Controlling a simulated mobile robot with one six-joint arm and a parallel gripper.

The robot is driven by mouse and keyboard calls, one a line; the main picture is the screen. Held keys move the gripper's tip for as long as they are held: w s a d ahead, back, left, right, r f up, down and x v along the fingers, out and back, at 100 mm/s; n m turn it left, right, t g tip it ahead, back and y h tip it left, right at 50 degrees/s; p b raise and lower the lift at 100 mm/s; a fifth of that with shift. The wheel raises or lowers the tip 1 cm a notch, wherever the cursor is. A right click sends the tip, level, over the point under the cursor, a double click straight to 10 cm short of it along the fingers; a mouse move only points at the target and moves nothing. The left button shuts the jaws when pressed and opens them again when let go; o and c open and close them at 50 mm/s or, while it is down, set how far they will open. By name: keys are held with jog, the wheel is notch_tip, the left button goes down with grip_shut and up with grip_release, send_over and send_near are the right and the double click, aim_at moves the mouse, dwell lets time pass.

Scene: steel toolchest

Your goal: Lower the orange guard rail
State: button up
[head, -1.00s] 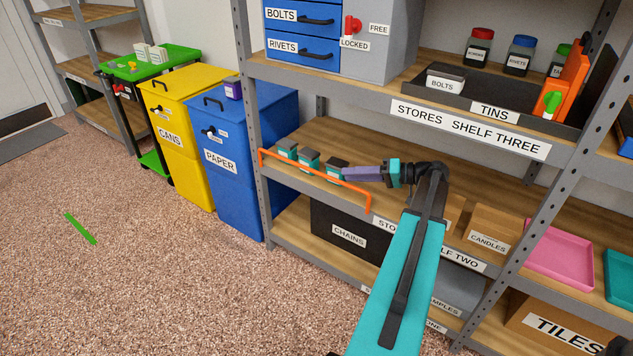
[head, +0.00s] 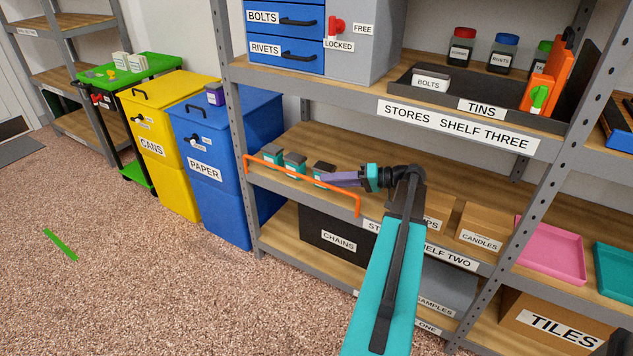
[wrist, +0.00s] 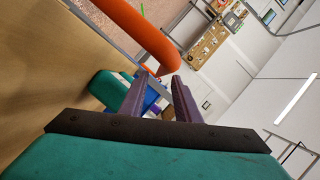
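The orange guard rail (head: 300,175) is raised along the front edge of the middle shelf in the head view, in front of several small teal-and-black tins (head: 294,164). My gripper (head: 319,178) is close to the rail's right half, by the rightmost tin. In the wrist view the rail (wrist: 143,32) slants down from the top to just beyond the fingertips. My purple gripper fingers (wrist: 159,77) stand apart with nothing seen held between them. I cannot tell whether a finger touches the rail. A teal tin (wrist: 107,88) sits left of the fingers.
The shelf upright (head: 236,130) stands by the rail's left end. The upper shelf (head: 350,97) overhangs. A blue bin (head: 215,210) and a yellow bin (head: 175,190) stand to the left. The floor (head: 150,290) in front is mostly clear, with a green strip (head: 61,245) on it.

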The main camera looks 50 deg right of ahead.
aim_at(317, 181)
jog(key=shift+b+x, duration=0.4)
jog(key=shift+x, duration=2.3)
grip_shut()
jog(key=shift+w+d, duration=0.15)
